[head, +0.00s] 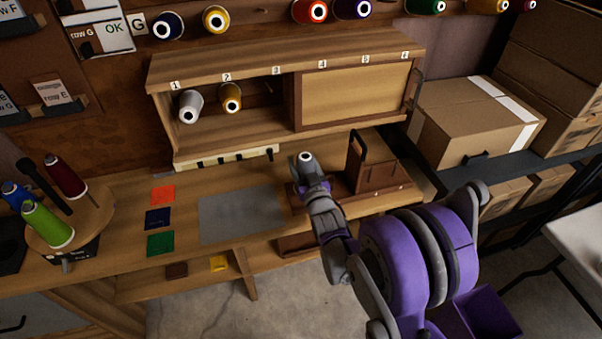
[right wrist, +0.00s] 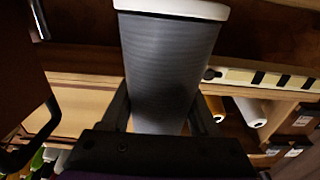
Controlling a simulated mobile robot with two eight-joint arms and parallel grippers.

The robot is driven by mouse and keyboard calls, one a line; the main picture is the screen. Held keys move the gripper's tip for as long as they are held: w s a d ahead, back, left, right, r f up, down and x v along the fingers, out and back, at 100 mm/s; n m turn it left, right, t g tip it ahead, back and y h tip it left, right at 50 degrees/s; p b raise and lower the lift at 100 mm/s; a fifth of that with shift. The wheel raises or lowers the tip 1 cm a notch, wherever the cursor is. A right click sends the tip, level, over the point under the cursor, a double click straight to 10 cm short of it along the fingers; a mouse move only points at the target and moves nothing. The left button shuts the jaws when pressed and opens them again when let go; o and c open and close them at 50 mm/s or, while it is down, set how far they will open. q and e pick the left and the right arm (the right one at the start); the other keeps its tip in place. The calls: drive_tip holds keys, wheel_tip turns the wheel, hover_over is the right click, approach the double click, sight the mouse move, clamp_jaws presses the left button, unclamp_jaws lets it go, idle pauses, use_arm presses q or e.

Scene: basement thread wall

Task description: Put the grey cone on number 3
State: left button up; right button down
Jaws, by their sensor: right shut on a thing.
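The grey cone (head: 306,159) is in my right gripper (head: 312,182), above the bench in front of the cabinet. In the right wrist view the grey cone (right wrist: 168,65) sits between the two fingers, its white end at the top edge. Number 3 (head: 276,70) is a label on the cabinet's top edge. Below it the open bay shows a bare peg (head: 268,87) and no cone. The cone is below and right of that bay, apart from it. My left gripper is not in view.
A white cone (head: 190,106) stands under number 1 and a gold cone (head: 230,98) under number 2. A sliding panel (head: 353,93) covers the bays under 4 to 6. A brown box with a black handle (head: 375,167) stands right of my gripper.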

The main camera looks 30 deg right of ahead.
sight(302, 171)
drive_tip(key=shift+f, duration=1.65)
drive_tip(key=shift+f+b, duration=0.15)
drive_tip(key=shift+b, duration=0.25)
drive_tip(key=shift+c, duration=0.7)
unclamp_jaws()
